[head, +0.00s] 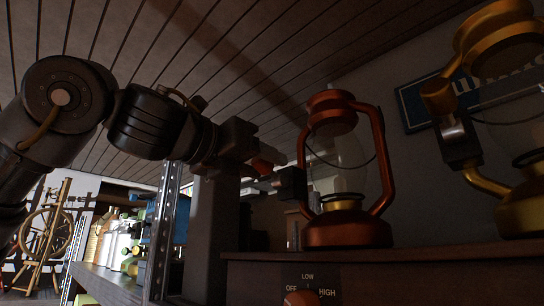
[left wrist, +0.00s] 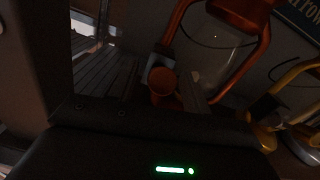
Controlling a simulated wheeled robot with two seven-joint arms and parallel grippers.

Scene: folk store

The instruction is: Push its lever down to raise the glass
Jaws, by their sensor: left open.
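A copper-red lantern (head: 348,230) stands on a brown wooden top, its clear glass (head: 347,165) upright inside the side tubes. A dark block (head: 292,187) sits on its left tube. A lever with a copper-red handle (head: 264,167) appears to reach from this block toward my gripper. In the left wrist view the handle's round orange end (left wrist: 162,80) faces the camera. My left gripper (head: 268,172) is open at the handle, left of the lantern. Whether the fingers touch the handle is too dark to tell. My right gripper is not in view.
A brass lantern (head: 525,210) with a similar side lever (head: 440,98) stands close on the right. Below the red lantern is a panel (head: 312,284) marked OFF, LOW, HIGH with an orange knob (head: 301,298). A metal shelf post (head: 163,235) and stocked shelf stand at left.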

